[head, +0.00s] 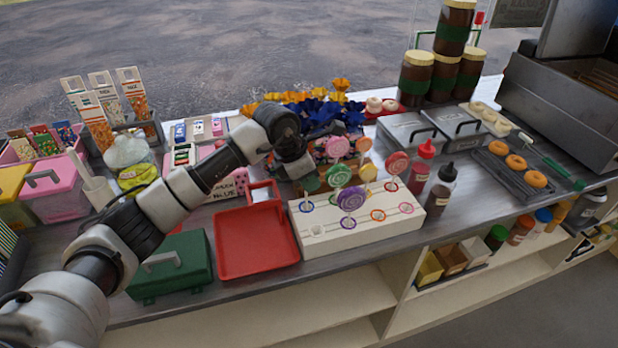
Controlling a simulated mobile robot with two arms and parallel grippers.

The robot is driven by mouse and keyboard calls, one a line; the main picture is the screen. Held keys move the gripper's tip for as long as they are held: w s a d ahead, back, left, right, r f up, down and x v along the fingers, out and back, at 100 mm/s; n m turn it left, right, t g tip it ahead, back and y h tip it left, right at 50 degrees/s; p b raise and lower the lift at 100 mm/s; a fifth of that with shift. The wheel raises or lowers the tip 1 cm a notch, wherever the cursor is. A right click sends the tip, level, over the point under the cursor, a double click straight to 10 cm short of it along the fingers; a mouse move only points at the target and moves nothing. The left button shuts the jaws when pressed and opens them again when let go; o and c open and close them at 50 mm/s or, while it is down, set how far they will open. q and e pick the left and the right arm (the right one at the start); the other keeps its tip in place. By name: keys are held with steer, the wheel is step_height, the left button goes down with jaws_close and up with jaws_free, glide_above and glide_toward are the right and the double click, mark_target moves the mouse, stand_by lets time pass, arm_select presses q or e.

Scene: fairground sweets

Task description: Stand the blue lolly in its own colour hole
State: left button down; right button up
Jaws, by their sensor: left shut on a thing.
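The white lolly stand (330,238) sits on the counter, with coloured rings around its holes. A purple lolly (351,198) stands at the front. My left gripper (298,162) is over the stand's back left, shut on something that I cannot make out. I cannot pick out a blue lolly; the gripper and the blue paper cups behind hide that area. My right gripper is not in view.
A red tray (256,245) lies just left of the stand, with a green box (170,266) beyond it. Sauce bottles (440,188) stand close on the right. Blue and yellow paper cups (315,108) crowd behind. A narrow counter strip in front is clear.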

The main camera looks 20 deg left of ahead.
arm_select(q)
steer(key=shift+f, duration=0.15)
steer(key=shift+f+b, duration=0.95)
steer(key=shift+f, duration=0.1)
steer(key=shift+c, duration=2.3)
jaws_free()
step_height(320, 180, up, 9)
steer(key=p, duration=0.5)
steer(key=shift+r, duration=0.1)
